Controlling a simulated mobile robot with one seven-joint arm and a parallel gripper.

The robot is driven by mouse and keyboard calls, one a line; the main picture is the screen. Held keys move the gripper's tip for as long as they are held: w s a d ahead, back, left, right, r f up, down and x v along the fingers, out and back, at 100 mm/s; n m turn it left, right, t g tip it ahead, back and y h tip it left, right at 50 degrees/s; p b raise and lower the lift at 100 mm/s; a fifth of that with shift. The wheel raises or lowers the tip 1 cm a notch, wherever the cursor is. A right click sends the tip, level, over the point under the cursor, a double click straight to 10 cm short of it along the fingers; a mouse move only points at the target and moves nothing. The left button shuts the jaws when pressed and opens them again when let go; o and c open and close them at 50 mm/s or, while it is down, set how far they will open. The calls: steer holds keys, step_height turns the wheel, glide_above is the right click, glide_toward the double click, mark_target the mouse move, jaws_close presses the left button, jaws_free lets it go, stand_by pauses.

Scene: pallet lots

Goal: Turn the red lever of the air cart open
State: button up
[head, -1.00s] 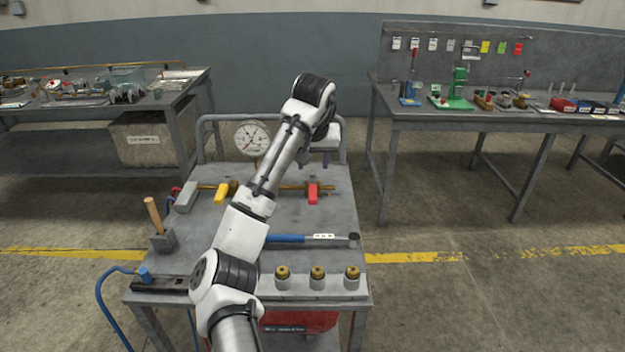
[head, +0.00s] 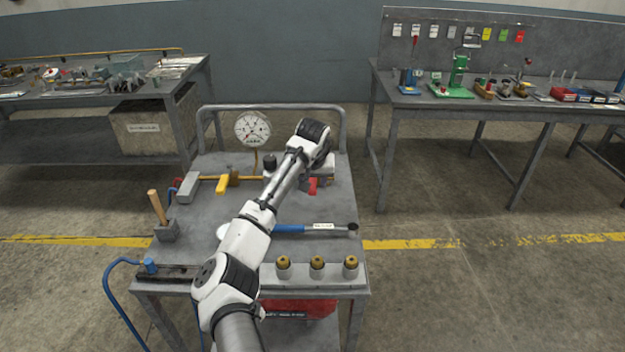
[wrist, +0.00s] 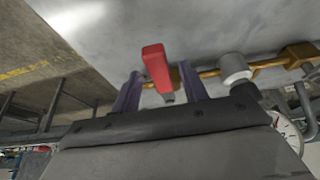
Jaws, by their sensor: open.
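The air cart (head: 200,220) stands in front of me with a brass pipe along its top. The red lever (head: 313,186) is on the right part of that pipe, partly hidden behind my arm in the head view. In the wrist view the red lever (wrist: 157,66) lies between the two purple fingers of my gripper (wrist: 160,92). The fingers are open, one on each side of the lever, with a gap visible. I cannot tell whether either finger touches it. The yellow lever (head: 222,184) is on the left part of the pipe.
A round gauge (head: 252,127) stands at the cart's back. Workbenches stand left (head: 100,95) and right (head: 400,102). The floor between is clear.

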steer(key=shift+c, duration=0.3)
jaws_close()
steer(key=shift+d, duration=0.1)
